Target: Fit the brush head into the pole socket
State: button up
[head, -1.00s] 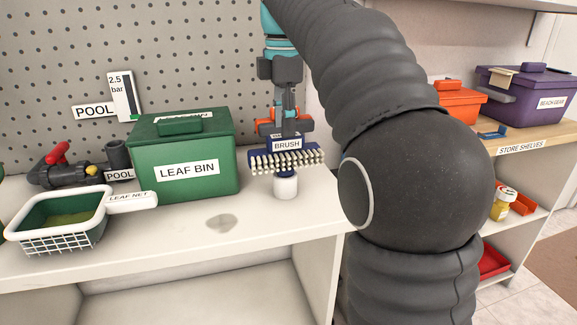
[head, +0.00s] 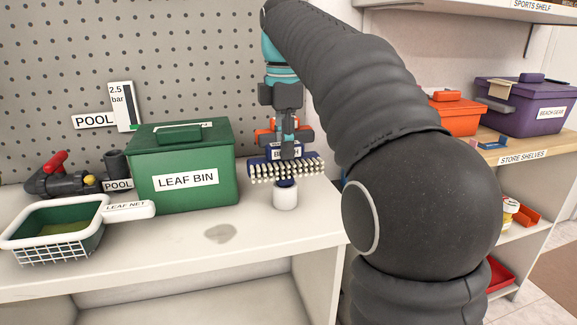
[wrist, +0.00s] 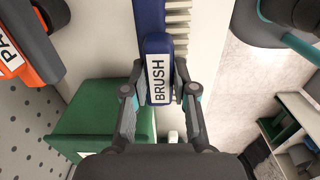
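The brush head (head: 288,166), dark blue with pale bristles and a BRUSH label, is held by my gripper (head: 287,142) above the bench. In the wrist view the fingers of my gripper (wrist: 160,90) close on both sides of its labelled blue block (wrist: 158,70). A short white cylinder (head: 286,197), which looks like the pole socket, stands upright on the bench directly under the brush head. A dark blue part shows at its top, just below the bristles. I cannot tell whether this is the brush's stem or the socket's opening, nor whether they touch.
The green leaf bin (head: 184,180) stands close left of the white cylinder. The leaf net (head: 60,228) and a dark pump part (head: 60,180) lie farther left. An orange object partly shows behind my gripper. Store shelves (head: 535,156) are at right. The bench front is clear.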

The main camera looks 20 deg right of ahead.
jog(key=shift+r, duration=0.2)
grip_shut()
jog(key=shift+r+p, duration=0.85)
jog(key=shift+p, duration=0.3)
notch_tip(320, 180, up, 3)
jog(key=p, duration=0.2)
jog(key=shift+r+p, duration=0.1)
jog(key=shift+p, duration=0.2)
jog(key=shift+r, duration=1.4)
jog(key=shift+s, duration=0.1)
